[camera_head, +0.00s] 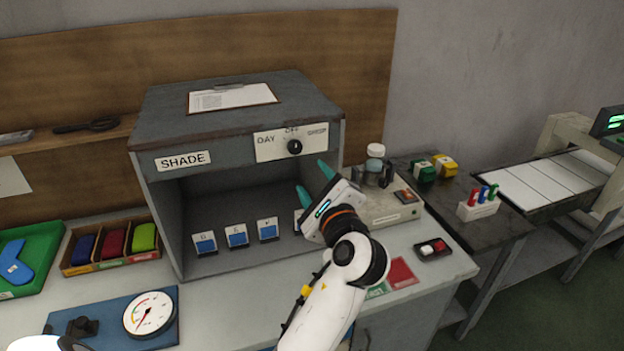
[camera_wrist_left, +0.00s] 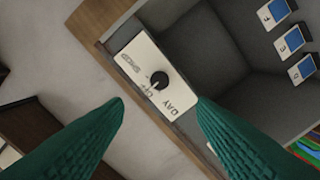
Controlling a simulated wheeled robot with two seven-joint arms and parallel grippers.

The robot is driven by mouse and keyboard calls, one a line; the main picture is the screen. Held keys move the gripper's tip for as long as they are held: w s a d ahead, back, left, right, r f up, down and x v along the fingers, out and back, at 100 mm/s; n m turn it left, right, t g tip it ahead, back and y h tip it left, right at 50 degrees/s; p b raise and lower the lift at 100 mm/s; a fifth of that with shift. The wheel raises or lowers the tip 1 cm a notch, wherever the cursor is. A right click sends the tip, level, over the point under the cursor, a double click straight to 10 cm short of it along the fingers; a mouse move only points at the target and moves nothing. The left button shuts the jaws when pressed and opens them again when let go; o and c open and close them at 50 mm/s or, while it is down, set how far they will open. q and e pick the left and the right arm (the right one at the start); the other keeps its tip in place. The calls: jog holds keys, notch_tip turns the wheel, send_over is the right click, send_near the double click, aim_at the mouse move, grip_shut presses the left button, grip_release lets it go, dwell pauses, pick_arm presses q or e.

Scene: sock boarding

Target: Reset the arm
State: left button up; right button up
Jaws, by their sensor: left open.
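My left gripper (camera_head: 313,177) is open and empty, its two green fingers raised in front of the right side of the grey SHADE booth (camera_head: 163,218). In the left wrist view the green fingers of the left gripper (camera_wrist_left: 160,105) are spread wide apart. Between and beyond them is the black knob (camera_wrist_left: 159,80), which also shows in the head view (camera_head: 294,147) on a white plate marked DAY, OFF and SHOP. The fingers look apart from the knob. The knob's pale mark seems to face OFF. My right gripper is not in view.
Several blue swatch cards (camera_head: 237,236) stand inside the booth, one partly hidden by my gripper. A dial gauge (camera_head: 150,314) and a tray of coloured rolls (camera_head: 112,246) are at left. A grey device (camera_head: 385,205) with a jar stands right of the booth.

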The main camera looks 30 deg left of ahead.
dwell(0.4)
pick_arm(q)
jog(key=s+f+n+g+h, duration=0.1)
jog(key=s+f+n+h, duration=0.25)
jog(key=f, duration=0.55)
jog(key=s+f+n+g+h, duration=0.25)
jog(key=s+f+h, duration=0.2)
jog(key=f, duration=0.55)
jog(key=s+d+f+n+g+h, duration=0.25)
jog(key=s+f+n, duration=0.2)
jog(key=s, duration=0.45)
jog(key=s+d+f+n+g+h, duration=0.25)
jog(key=s+d+f+h, duration=0.2)
jog(key=s, duration=0.45)
notch_tip(320, 180, down, 28)
jog(key=s+y, duration=0.1)
jog(key=s, duration=0.1)
jog(key=s+a+f+g, duration=0.2)
jog(key=s+a+f, duration=0.1)
jog(key=s+f, duration=1.1)
jog(key=shift+s+f+n, duration=0.3)
jog(key=shift+s+f, duration=0.05)
jog(key=shift+s, duration=0.65)
